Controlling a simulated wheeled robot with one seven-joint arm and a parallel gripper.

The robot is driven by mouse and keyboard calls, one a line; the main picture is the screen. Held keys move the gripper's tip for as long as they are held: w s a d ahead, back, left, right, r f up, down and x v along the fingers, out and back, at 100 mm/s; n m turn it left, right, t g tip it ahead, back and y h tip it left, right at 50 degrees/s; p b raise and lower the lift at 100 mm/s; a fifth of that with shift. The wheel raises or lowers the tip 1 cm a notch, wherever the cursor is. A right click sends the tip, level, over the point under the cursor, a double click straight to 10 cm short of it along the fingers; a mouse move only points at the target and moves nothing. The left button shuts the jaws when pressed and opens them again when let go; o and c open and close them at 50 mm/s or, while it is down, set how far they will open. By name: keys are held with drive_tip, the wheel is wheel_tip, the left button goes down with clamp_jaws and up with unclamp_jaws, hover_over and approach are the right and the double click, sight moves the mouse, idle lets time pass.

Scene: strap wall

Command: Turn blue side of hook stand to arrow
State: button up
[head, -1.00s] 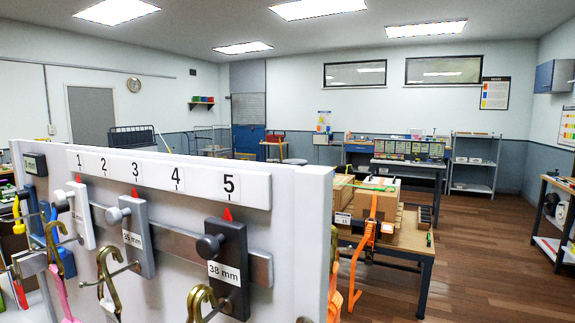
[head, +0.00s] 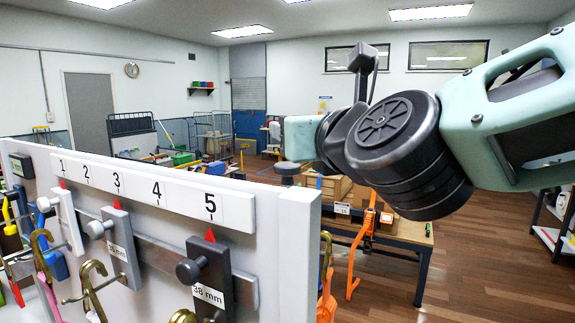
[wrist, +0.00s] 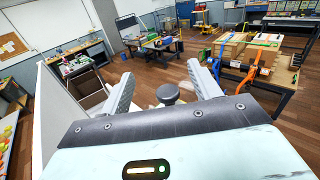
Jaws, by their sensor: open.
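In the wrist view my gripper (wrist: 162,87) has its two pale fingers spread apart with nothing held between them. A dark round-topped knob or stool top (wrist: 168,93) shows in the gap; I cannot tell how far it is. In the head view my arm hangs at the right, and the fingertips are not clear. A white panel (head: 298,245) carries a numbered strip with red arrows (head: 210,235) below numbers. Brass hooks (head: 92,285) hang in front of it, and a dark 38 mm block (head: 212,272) sits under number 5. I cannot make out a hook stand with a blue side.
The panel fills the left foreground, and its right edge is close to my arm. Open wooden floor (head: 460,270) lies to the right.

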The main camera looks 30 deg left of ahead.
drive_tip(key=p, duration=0.3)
approach(293, 172)
drive_tip(key=x, duration=0.5)
drive_tip(key=shift+s+a+r, duration=0.1)
drive_tip(key=shift+s+r, duration=0.05)
drive_tip(key=shift+s, duration=0.05)
drive_tip(key=p+x, duration=0.3)
drive_tip(key=x, duration=0.3)
drive_tip(key=shift+w+a+r, duration=0.1)
drive_tip(key=shift+w+a, duration=0.05)
drive_tip(key=shift+w, duration=0.05)
drive_tip(key=shift+w+a+p, duration=0.35)
drive_tip(key=c, duration=1.3)
drive_tip(key=shift+f+b, duration=0.25)
drive_tip(key=shift+b, duration=0.3)
